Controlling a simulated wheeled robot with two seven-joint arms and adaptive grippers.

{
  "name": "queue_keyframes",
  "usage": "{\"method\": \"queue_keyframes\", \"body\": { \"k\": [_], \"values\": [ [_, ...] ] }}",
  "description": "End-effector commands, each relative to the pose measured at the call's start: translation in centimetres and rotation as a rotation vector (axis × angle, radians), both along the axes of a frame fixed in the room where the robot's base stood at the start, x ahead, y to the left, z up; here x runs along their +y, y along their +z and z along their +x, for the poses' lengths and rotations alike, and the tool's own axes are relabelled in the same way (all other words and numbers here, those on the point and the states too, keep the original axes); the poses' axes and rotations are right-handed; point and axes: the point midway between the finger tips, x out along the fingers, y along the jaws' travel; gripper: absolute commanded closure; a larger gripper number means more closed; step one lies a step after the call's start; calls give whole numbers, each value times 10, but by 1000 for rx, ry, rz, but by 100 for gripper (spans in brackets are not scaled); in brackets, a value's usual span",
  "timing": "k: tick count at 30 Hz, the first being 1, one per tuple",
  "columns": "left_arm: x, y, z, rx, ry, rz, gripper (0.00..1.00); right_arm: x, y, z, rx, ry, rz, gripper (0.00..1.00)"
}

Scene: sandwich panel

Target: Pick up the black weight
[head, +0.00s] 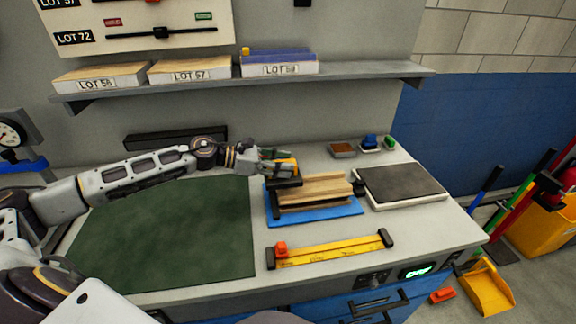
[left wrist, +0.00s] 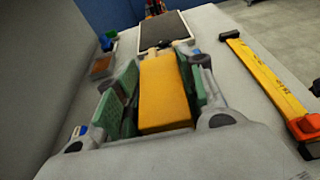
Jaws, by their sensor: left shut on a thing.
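My left gripper (head: 284,163) is over the left end of a stack of pale wooden strips (head: 318,190) on a blue tray (head: 345,209). It is shut on a yellow-orange block, which shows between its green finger pads in the left wrist view (left wrist: 164,95). A dark block (head: 285,184), perhaps the black weight, is just under the gripper at the stack's left end. I cannot tell whether it and the yellow part are one piece, or whether it touches the stack. My right gripper is not in view.
A dark-topped white plate (head: 402,184) stands right of the stack. A yellow ruler (head: 330,250) with black ends and a red slider lies in front. A green mat (head: 165,235) covers the left of the bench. A shelf (head: 355,73) with labelled panels hangs above.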

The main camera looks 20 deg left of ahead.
Motion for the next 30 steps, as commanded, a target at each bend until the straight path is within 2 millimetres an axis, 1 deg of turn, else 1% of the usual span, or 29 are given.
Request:
{"method": "queue_keyframes", "body": {
  "k": [1, 5, 13, 19, 30],
  "values": [
    [2, 2, -1, -4, 1, -2, 100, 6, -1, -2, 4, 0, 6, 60],
    [7, 3, -4, -4, 1, -1, 100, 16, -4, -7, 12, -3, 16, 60],
    [16, 3, -11, -5, -2, 1, 100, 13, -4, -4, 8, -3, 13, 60],
    [22, 4, -15, -4, 0, -1, 100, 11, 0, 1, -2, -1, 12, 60],
    [32, 4, -21, -2, 2, -1, 100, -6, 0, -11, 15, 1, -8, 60]
  ]
}}
